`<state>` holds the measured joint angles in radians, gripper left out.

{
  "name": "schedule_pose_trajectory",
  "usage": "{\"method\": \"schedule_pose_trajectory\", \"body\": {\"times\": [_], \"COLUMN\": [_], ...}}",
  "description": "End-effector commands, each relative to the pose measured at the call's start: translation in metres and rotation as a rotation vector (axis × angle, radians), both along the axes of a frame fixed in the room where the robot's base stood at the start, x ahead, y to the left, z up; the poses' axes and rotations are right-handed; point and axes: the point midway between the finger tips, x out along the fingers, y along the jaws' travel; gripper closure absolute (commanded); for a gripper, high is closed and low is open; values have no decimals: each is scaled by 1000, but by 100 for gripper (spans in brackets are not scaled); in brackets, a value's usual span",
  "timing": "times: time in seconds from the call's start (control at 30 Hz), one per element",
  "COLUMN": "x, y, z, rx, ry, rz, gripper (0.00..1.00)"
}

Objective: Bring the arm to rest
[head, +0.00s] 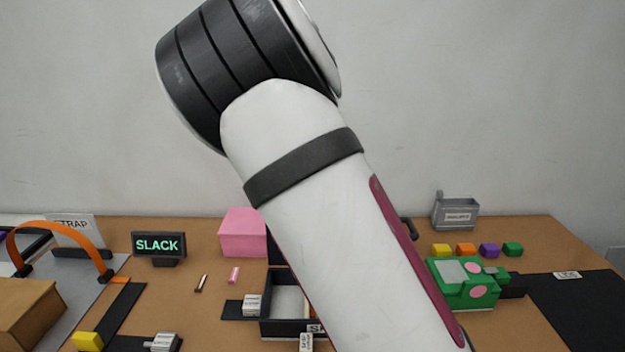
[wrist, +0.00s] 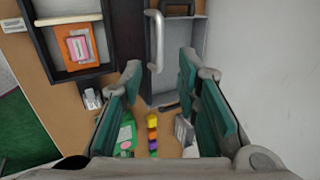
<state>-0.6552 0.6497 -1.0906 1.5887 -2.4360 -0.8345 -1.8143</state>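My gripper (wrist: 158,82) shows in the wrist view with its two teal-padded fingers spread wide apart. It is open, and nothing is between the fingers. It hangs above the brown table (wrist: 125,50). A metal handle (wrist: 156,40) on a grey and black fixture shows beyond the fingertips; I see no contact with it. In the head view my white arm, with its dark joint, crosses the middle of the picture and hides part of the table. The gripper itself is outside the head view.
A green device (head: 462,283) and several coloured blocks (head: 490,250) sit right of my arm, before a grey bin (head: 456,213). A pink box (head: 242,232), a SLACK display (head: 158,245) and an orange strap (head: 60,228) stand left. A black-rimmed tray (head: 285,334) is partly hidden.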

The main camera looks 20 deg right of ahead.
Motion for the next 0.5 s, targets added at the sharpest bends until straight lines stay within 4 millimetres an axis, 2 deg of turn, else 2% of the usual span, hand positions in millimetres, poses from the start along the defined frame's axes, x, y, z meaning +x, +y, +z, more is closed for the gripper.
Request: {"method": "schedule_pose_trajectory", "body": {"times": [0.5], "x": [0], "y": [1], "z": [3], "rx": [17], "ry": [-14], "rz": [-13], "gripper": [70]}}
